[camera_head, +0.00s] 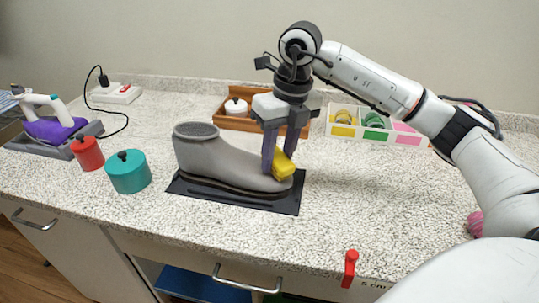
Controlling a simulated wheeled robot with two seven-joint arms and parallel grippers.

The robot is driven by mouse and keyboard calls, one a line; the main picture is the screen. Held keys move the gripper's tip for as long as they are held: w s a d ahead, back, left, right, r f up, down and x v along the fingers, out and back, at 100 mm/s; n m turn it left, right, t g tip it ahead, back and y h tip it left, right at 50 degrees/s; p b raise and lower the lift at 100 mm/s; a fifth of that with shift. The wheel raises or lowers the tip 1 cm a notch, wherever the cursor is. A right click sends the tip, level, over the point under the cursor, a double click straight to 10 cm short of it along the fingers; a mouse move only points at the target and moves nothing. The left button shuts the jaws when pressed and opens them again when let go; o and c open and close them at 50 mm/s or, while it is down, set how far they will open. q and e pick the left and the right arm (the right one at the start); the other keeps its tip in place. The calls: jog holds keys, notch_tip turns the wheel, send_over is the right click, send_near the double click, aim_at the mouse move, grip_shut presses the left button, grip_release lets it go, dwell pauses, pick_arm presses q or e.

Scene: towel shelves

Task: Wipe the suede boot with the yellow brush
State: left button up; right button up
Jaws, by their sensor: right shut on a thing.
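The grey suede boot (225,160) stands on a black mat (285,200), with its toe pointing right. My right gripper (278,168) points down over the boot's toe and is shut on the yellow brush (284,165). The brush is at the upper side of the toe and appears to touch it, though the contact itself is hidden. My left gripper is not in view.
A teal pot (128,172) and a red canister (87,153) stand left of the boot. A purple iron (52,128) is at the far left. A brown tray with a white pot (236,107) and a divided white box (385,137) are behind. A red clip (350,268) is at the front edge.

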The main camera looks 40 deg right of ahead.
jog(key=shift+s+d+f+b, duration=0.2)
jog(key=shift+s+d+b, duration=0.2)
jog(key=shift+s+d, duration=0.15)
jog(key=shift+s+d+f+b, duration=0.2)
jog(key=shift+s+d+b, duration=0.2)
jog(key=shift+s, duration=0.25)
jog(key=shift+w+a+r+p, duration=0.15)
jog(key=shift+w+a+p, duration=0.35)
jog(key=shift+w+p, duration=0.15)
jog(key=shift+w+a, duration=0.55)
jog(key=shift+w+p, duration=0.1)
jog(key=shift+p, duration=0.2)
jog(key=shift+w+a+r+p, duration=0.25)
jog(key=shift+w+a+p, duration=0.4)
jog(key=shift+a, duration=0.15)
jog(key=shift+w+a, duration=0.35)
jog(key=shift+w, duration=0.05)
grip_shut()
jog(key=shift+f, duration=0.1)
